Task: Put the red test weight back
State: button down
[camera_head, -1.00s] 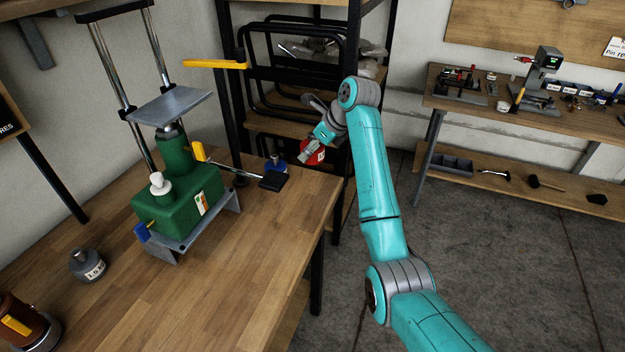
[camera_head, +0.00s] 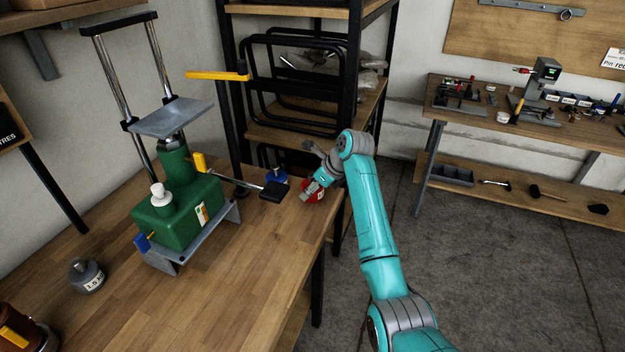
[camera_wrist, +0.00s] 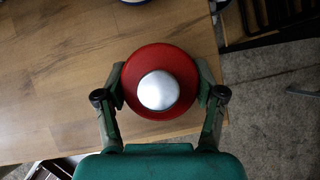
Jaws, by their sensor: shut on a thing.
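The red test weight (camera_head: 314,194) is at the right corner of the wooden workbench (camera_head: 235,285). In the wrist view the red weight (camera_wrist: 160,110) is a round red body with a silver knob, seen from above over the bench top near its edge. My gripper (camera_head: 308,190) is shut on it; in the wrist view the two fingers of my gripper (camera_wrist: 162,90) press its left and right sides. I cannot tell whether its base touches the bench.
A blue weight (camera_head: 276,177) stands just left of the red one. A green press (camera_head: 178,210) with a black-ended lever stands further left, and a grey weight (camera_head: 87,276) is at the front left. Dark shelving (camera_head: 350,90) rises behind the bench.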

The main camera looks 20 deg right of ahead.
jog(key=shift+w, duration=0.1)
dwell(0.3)
jog(key=shift+c, duration=0.6)
grip_release()
jog(key=shift+f, duration=0.15)
jog(key=v, duration=1.2)
jog(key=shift+s+a, duration=0.1)
jog(key=shift+s, duration=0.15)
